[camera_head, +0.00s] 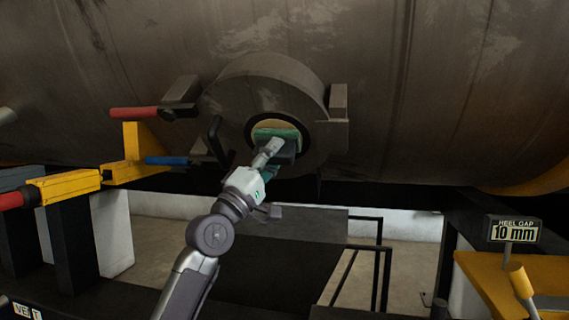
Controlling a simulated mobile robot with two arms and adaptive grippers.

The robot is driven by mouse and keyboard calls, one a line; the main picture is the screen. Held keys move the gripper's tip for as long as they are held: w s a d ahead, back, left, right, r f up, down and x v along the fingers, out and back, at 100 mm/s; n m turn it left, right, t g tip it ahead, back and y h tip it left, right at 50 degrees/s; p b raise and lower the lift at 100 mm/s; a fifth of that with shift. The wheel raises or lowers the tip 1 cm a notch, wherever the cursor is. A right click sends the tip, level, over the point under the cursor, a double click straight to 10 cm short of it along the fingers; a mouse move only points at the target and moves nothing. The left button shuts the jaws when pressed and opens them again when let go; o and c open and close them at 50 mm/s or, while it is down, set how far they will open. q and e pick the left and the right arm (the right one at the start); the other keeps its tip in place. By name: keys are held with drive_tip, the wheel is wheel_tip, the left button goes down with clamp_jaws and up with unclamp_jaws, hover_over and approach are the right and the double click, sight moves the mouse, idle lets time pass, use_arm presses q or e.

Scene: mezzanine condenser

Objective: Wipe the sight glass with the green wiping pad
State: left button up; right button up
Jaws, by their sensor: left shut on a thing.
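The sight glass (268,124) is a round yellowish pane with a dark ring, set in a thick round grey flange (230,105) on the big tank. The green wiping pad (285,132) lies across the glass and hides much of it; whether it presses on the pane I cannot tell for sure. My left gripper (272,148) is shut on the pad's dark holder, right in front of the glass. My left arm comes up from below and covers the lower part of the flange. My right gripper is not in view.
A red-handled lever (135,113) and a blue handle (165,160) stick out left of the flange, near a yellow bracket (130,172). A black curved handle (215,137) is close to my gripper. A "HEEL GAP 10 mm" sign (514,231) stands at right. Black railings (378,265) are below.

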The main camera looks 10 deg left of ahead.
use_arm(q)
drive_tip(key=shift+a+b, duration=0.85)
drive_tip(key=shift+a, duration=0.2)
drive_tip(key=a+b, duration=0.1)
drive_tip(key=a, duration=0.1)
drive_tip(key=shift+w+a+b, duration=0.1)
drive_tip(key=shift+a+b, duration=0.25)
drive_tip(key=shift+b, duration=0.05)
drive_tip(key=s+f, duration=0.4)
drive_tip(key=shift+s+p, duration=0.3)
drive_tip(key=shift+p, duration=0.05)
